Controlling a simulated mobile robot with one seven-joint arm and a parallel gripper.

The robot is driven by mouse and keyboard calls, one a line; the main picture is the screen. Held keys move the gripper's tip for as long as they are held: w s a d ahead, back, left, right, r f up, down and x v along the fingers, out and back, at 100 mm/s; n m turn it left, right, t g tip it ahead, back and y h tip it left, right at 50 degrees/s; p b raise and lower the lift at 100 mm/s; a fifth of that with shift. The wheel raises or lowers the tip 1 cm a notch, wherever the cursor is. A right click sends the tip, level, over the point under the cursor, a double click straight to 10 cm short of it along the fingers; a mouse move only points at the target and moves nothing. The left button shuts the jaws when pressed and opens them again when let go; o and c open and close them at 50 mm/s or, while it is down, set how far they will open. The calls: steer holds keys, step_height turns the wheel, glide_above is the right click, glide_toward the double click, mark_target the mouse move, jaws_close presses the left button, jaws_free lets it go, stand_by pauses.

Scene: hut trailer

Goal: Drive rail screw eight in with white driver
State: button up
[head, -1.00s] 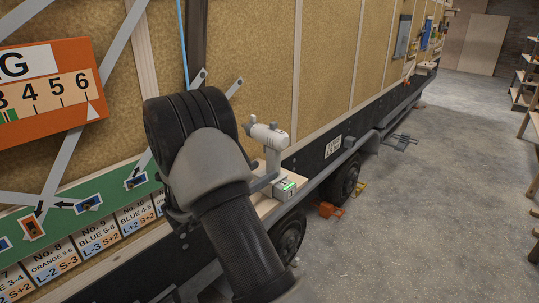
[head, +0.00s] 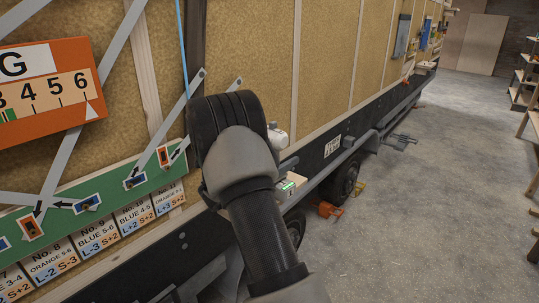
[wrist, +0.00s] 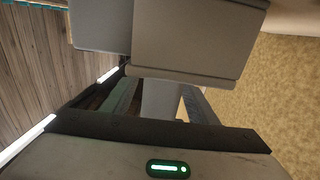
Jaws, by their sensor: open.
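The white driver (head: 278,138) stands by the trailer's side. Only its white end shows past my arm in the head view; its handle is hidden. A green-and-white block (head: 288,185) shows just below. My gripper is hidden behind my dark wrist in the head view. In the wrist view my gripper (wrist: 160,101) shows its dark fingers apart. A pale grey shape lies between them, and a large grey body (wrist: 195,40) fills the top; I cannot tell for sure which parts these are. A card marked No. 8 (head: 53,264) hangs below the green strip; I cannot make out screw eight.
The green strip (head: 100,199) carries orange and blue tags. Grey diagonal bars cross the tan wall, with an orange number board (head: 50,85) at upper left. A grey rail and wheel (head: 340,180) run along the trailer. The concrete floor (head: 410,230) at right is mostly clear.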

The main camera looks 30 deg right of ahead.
jaws_close()
steer(key=shift+r, duration=0.15)
